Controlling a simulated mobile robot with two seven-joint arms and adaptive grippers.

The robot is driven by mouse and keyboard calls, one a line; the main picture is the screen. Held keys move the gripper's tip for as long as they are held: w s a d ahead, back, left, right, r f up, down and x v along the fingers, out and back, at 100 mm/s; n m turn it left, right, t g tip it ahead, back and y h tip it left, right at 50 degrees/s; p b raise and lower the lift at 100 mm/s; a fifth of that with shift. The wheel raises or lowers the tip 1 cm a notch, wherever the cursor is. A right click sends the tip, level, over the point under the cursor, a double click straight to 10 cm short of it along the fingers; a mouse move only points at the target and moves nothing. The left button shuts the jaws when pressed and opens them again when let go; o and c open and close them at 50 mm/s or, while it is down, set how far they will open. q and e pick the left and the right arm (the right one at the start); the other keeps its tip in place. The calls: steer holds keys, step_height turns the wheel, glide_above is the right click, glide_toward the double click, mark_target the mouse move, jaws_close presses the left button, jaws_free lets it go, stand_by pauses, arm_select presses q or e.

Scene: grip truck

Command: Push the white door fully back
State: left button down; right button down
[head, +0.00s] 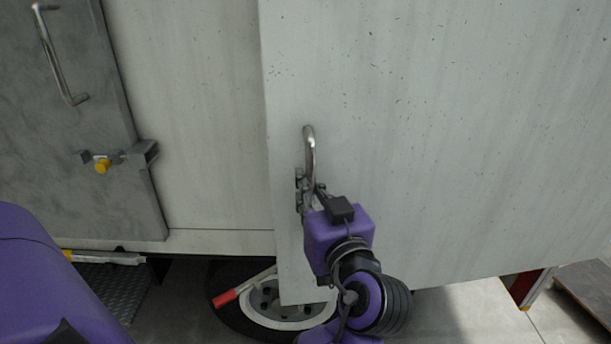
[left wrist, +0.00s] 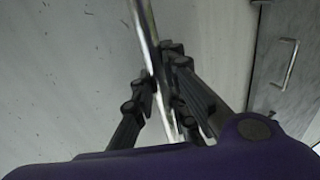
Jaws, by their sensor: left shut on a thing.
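The large white door (head: 430,130) fills the middle and right of the head view. Its left edge overlaps the pale truck side, and its lower corner covers part of a wheel. A curved metal handle (head: 310,145) is fixed near that left edge. My left gripper (head: 305,192) is shut on the lower part of the handle. In the left wrist view the handle (left wrist: 148,30) runs between the dark fingers of the gripper (left wrist: 160,88), with the door surface (left wrist: 70,70) behind. My right gripper is not in view.
A grey door (head: 75,120) with a metal handle and a yellow-knobbed latch (head: 102,165) is at the left. Below are the wheel (head: 255,300), a red-tipped lever (head: 225,298) and a metal step (head: 112,285). Floor shows at the lower right.

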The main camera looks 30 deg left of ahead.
mark_target(311, 140)
arm_select(q)
steer(key=shift+d, duration=0.1)
steer(key=c, duration=1.7)
jaws_free()
steer(key=shift+s, duration=0.1)
steer(key=shift+c, duration=0.2)
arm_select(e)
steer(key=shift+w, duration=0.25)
arm_select(q)
step_height(311, 140, up, 10)
steer(key=shift+r, duration=0.1)
